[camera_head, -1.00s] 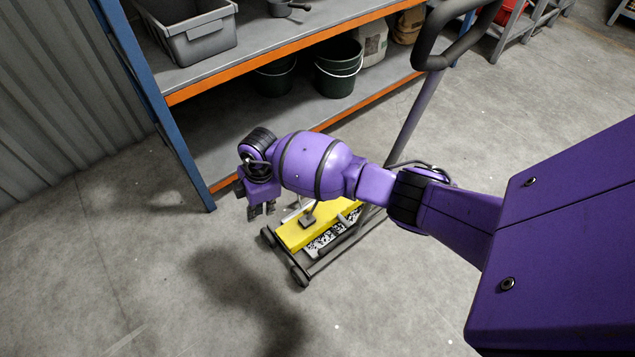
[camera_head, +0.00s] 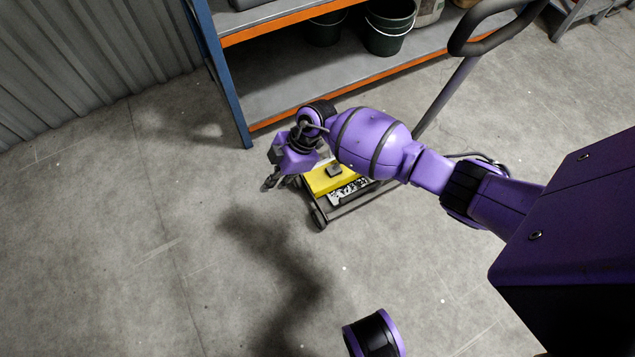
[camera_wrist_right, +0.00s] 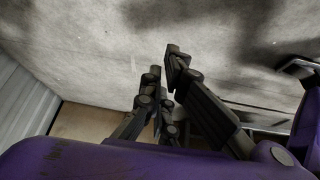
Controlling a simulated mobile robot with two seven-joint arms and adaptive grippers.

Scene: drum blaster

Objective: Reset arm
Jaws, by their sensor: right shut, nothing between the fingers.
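My right arm reaches in from the right in the head view, with its gripper (camera_head: 270,182) low over the floor, just left of the wheeled trolley. The gripper also shows in the right wrist view (camera_wrist_right: 163,64), its dark fingers shut and with nothing visible between them. The trolley has a yellow deck (camera_head: 323,183) with a small dark block (camera_head: 334,170) and a black-and-white patterned strip (camera_head: 346,190). My forearm and wrist hide part of the trolley. My left gripper is not in view.
A blue-and-orange shelf rack (camera_head: 283,88) with dark buckets (camera_head: 388,30) stands behind the trolley. The trolley's tall handle (camera_head: 462,80) rises close to my right arm. A corrugated wall (camera_head: 75,70) is at the far left. The concrete floor (camera_head: 110,250) at left is clear.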

